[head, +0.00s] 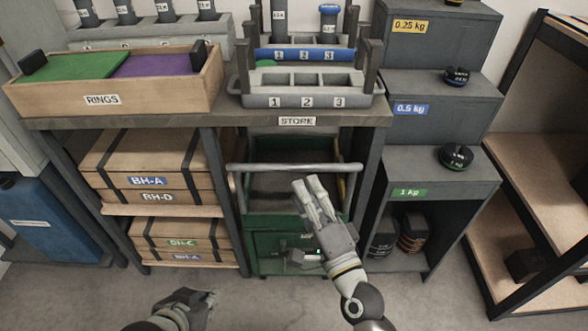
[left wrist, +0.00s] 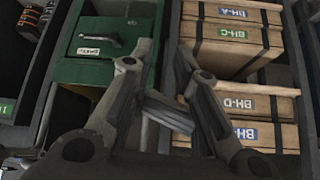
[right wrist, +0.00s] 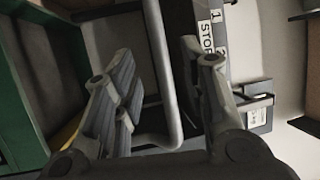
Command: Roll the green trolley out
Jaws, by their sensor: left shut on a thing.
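The green trolley (head: 262,222) stands in the bay under the STORE shelf, with a grey handlebar (head: 295,167) across its top. Its front and small drawer handle show in the left wrist view (left wrist: 100,68). My right gripper (head: 313,193) is open just in front of the handlebar. In the right wrist view the bar (right wrist: 163,60) runs between its spread fingers, with no clear grip on it. My left gripper (head: 205,297) is low in front of the wooden boxes, away from the trolley. A grey piece (left wrist: 166,111) shows between its fingers; I cannot tell what it is.
Strapped wooden boxes (head: 150,160) fill the shelves left of the trolley. A grey stepped stand (head: 425,125) with weights is on the right. Shelf posts (head: 226,200) flank the bay. The floor in front (head: 255,305) is clear apart from my arms.

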